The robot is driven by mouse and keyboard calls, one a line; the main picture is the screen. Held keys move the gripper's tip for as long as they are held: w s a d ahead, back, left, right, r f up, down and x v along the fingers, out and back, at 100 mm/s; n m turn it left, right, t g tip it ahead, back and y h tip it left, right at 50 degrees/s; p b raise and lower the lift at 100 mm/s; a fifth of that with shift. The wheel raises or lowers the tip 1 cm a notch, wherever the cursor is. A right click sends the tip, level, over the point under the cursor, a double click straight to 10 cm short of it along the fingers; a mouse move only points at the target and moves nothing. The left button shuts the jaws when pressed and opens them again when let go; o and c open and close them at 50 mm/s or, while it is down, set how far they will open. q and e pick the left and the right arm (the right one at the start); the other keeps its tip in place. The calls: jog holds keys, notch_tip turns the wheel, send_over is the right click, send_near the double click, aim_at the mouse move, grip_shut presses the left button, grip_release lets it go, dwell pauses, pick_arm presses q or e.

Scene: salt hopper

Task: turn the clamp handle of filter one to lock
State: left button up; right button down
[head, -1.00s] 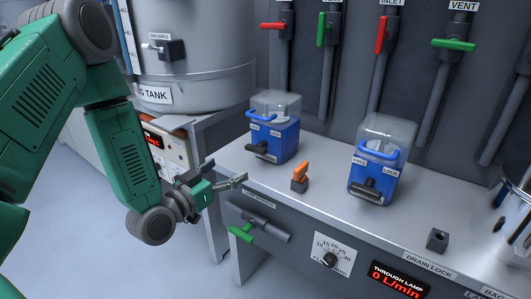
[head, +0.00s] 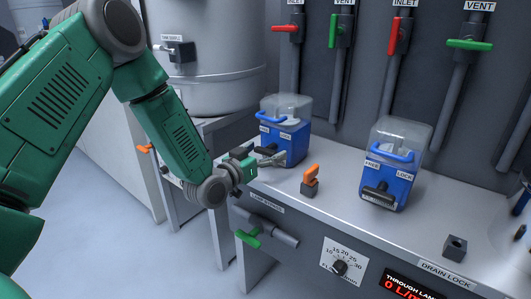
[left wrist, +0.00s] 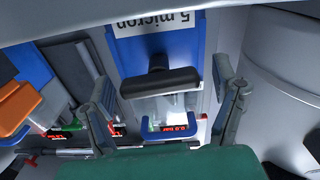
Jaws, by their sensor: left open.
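The left blue filter housing (head: 290,142) with a clear top stands on the bench; I take it for filter one. It has a blue loop handle, FREE and LOCK labels, and a black clamp handle (head: 266,151) low on its front. My left gripper (head: 270,161) is open at the front of this filter, partly covering the clamp handle. In the left wrist view, the black bar of the clamp handle (left wrist: 160,83) lies between the spread fingers (left wrist: 155,80), with space on both sides. Whether the fingers touch it cannot be told. My right gripper is not in view.
A second blue filter (head: 390,170) stands to the right. An orange-handled valve (head: 311,178) stands between the filters, close to my gripper. A green valve handle (head: 249,239) sticks out below the bench edge. A grey tank (head: 210,60) stands behind on the left.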

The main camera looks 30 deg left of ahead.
pick_arm(q)
jog(key=c, duration=1.2)
jog(key=shift+o, duration=0.2)
jog(key=shift+m+p, duration=0.35)
jog(key=shift+m, duration=0.15)
jog(key=o, duration=1.2)
jog(key=shift+c, duration=0.2)
jog(key=shift+s, duration=0.1)
jog(key=s+a, duration=0.1)
jog(key=s, duration=1)
jog(key=shift+s, duration=0.4)
jog(key=shift+f, duration=0.1)
